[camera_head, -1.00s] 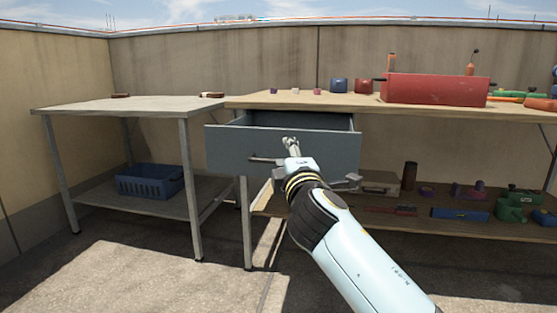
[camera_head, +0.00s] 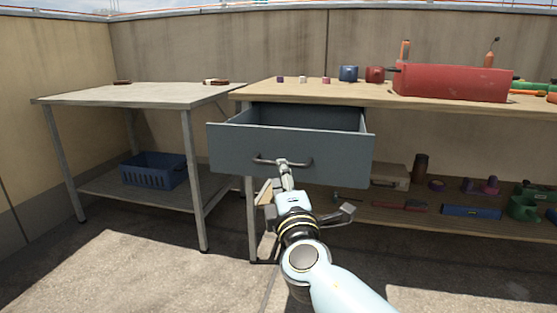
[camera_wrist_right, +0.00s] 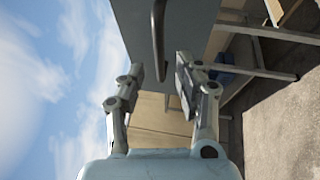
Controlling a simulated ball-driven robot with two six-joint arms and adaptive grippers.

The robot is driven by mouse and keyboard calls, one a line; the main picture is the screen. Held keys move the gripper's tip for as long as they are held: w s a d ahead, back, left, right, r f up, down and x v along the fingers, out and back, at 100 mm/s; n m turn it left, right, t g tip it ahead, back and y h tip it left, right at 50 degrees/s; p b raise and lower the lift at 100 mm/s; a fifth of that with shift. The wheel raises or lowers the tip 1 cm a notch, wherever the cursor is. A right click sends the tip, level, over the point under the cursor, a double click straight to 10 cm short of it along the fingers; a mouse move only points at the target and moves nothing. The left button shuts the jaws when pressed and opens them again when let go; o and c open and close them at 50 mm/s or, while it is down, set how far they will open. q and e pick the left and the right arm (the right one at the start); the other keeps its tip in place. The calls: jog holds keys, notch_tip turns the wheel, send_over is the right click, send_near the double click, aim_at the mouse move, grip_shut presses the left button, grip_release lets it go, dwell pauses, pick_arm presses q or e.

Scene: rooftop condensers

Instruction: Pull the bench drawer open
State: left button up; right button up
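The bench drawer (camera_head: 235,155) is grey-blue and stands pulled out from under the wooden bench top, its empty-looking inside showing from above. Its dark bar handle (camera_head: 262,159) runs across the front; in the right wrist view the handle (camera_wrist_right: 158,35) shows upright. My right gripper (camera_head: 284,164) is at the handle's middle in the head view. In the right wrist view the gripper (camera_wrist_right: 160,78) has its two fingers apart, with the handle's end between or just beyond the tips. No grip on it shows. My left gripper is out of view.
The wooden bench (camera_head: 262,92) carries a red toolbox (camera_head: 450,83) and mugs. A grey table (camera_head: 130,92) with a blue crate (camera_head: 155,171) beneath stands at left. The floor in front is clear.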

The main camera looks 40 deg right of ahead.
aim_at(297, 135)
jog(key=x, duration=0.5)
jog(key=shift+c, duration=0.2)
grip_shut()
